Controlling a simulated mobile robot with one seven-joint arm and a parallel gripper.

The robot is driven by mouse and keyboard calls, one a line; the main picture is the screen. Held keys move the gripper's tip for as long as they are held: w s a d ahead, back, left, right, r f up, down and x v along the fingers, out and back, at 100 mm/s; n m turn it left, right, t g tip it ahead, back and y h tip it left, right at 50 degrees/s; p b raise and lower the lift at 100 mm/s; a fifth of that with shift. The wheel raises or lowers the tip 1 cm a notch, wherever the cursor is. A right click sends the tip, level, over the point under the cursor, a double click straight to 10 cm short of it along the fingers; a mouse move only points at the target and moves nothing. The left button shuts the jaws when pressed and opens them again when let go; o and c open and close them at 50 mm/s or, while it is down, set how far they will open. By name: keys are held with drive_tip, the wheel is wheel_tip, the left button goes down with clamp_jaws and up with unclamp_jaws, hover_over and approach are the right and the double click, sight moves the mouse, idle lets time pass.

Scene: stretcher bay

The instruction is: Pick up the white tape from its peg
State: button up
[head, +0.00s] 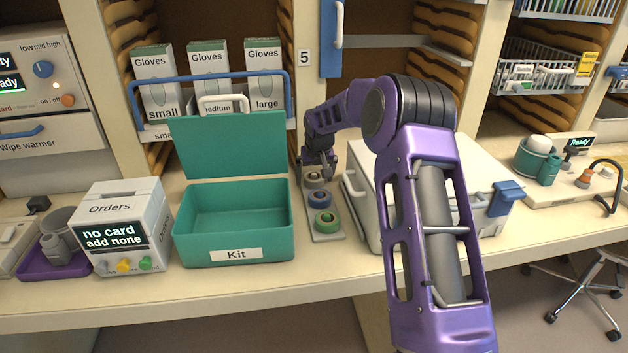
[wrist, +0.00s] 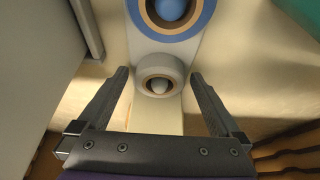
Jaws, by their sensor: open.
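The white tape (head: 315,183) sits on its peg at the far end of a narrow light board, under my gripper (head: 318,166). In the wrist view the white tape (wrist: 159,70) lies between my two open fingers (wrist: 158,75), around the rounded peg (wrist: 159,87). A gap shows on each side between finger and tape. My gripper is empty. The blue tape (head: 319,198) is beside the white one, and its ring also shows at the top of the wrist view (wrist: 173,33). The green tape (head: 327,222) is at the near end.
The open teal Kit box (head: 236,254) stands left of the tape board (head: 328,238). A white case (head: 360,222) with a handle stands close on the right. Glove boxes (head: 209,60) sit in a shelf behind. The counter's front strip (head: 250,290) is clear.

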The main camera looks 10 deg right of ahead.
drive_tip(key=shift+r, duration=0.1)
drive_tip(key=c, duration=1.3)
